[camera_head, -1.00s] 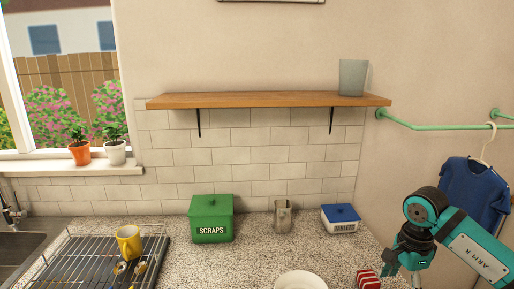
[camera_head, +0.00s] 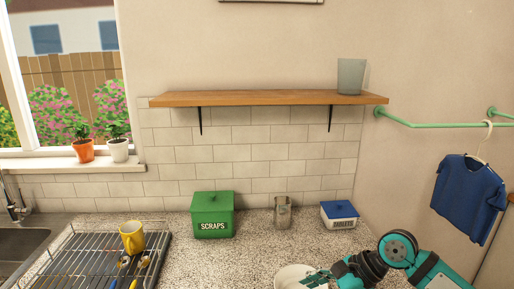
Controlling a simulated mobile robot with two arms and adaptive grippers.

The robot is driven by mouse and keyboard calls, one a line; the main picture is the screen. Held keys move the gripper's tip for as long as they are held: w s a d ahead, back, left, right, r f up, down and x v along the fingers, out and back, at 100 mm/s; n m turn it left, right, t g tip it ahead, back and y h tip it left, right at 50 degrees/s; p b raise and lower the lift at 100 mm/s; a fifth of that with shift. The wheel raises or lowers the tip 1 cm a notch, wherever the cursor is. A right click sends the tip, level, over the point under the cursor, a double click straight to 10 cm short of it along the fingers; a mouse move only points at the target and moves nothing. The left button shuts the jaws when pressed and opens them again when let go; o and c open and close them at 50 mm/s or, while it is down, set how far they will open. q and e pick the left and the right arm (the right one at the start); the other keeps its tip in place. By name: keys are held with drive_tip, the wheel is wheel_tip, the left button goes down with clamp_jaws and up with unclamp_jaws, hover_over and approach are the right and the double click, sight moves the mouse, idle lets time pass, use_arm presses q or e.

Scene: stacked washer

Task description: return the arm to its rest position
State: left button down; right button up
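My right arm, teal and black, comes in from the lower right, with its elbow bent above the counter. My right gripper (camera_head: 314,279) points left and lies in front of the white plate (camera_head: 287,273) at the bottom edge, covering part of it. Its fingers are small and seen at a slant, so I cannot tell whether they are open or shut. No held object shows. My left gripper is not in view.
A green scraps bin (camera_head: 212,215), a metal cup (camera_head: 282,212) and a blue-lidded box (camera_head: 339,215) stand along the back of the counter (camera_head: 240,260). A dish rack (camera_head: 85,262) with a yellow mug (camera_head: 132,236) is at left. A wooden shelf (camera_head: 270,98) is above.

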drive_tip(key=s+a+r+m+t+y, duration=0.1)
drive_tip(key=a+r+m+y, duration=0.15)
drive_tip(key=a, duration=0.25)
drive_tip(key=s+a+r+m+y, duration=0.1)
drive_tip(key=a+r+y, duration=0.2)
drive_tip(key=a+y, duration=0.15)
wheel_tip(320, 180, up, 9)
drive_tip(key=w+d+m+t+y, duration=0.2)
drive_tip(key=m+t, duration=1)
drive_tip(key=m, duration=0.5)
drive_tip(key=s+d+f+m+t+h, duration=0.1)
drive_tip(key=d+f+m+h, duration=0.7)
drive_tip(key=m, duration=0.4)
drive_tip(key=s+d+f+m+h, duration=0.1)
drive_tip(key=d+f+m+h, duration=0.65)
drive_tip(key=m+h, duration=0.35)
drive_tip(key=s+f+m+g+y, duration=0.1)
drive_tip(key=s+f+m+g, duration=0.3)
drive_tip(key=s+f+g, duration=0.55)
drive_tip(key=s+f+m+g+y, duration=0.15)
drive_tip(key=s+f+m, duration=0.4)
drive_tip(key=s, duration=0.85)
wheel_tip(320, 180, down, 26)
drive_tip(key=g, duration=0.2)
drive_tip(key=s+d+f+n+g, duration=0.1)
drive_tip(key=s+d+f, duration=0.1)
drive_tip(key=s+f, duration=1.4)
drive_tip(key=shift+s+d+f+h, duration=0.25)
drive_tip(key=shift+d+h, duration=0.1)
drive_tip(key=shift+h, duration=0.1)
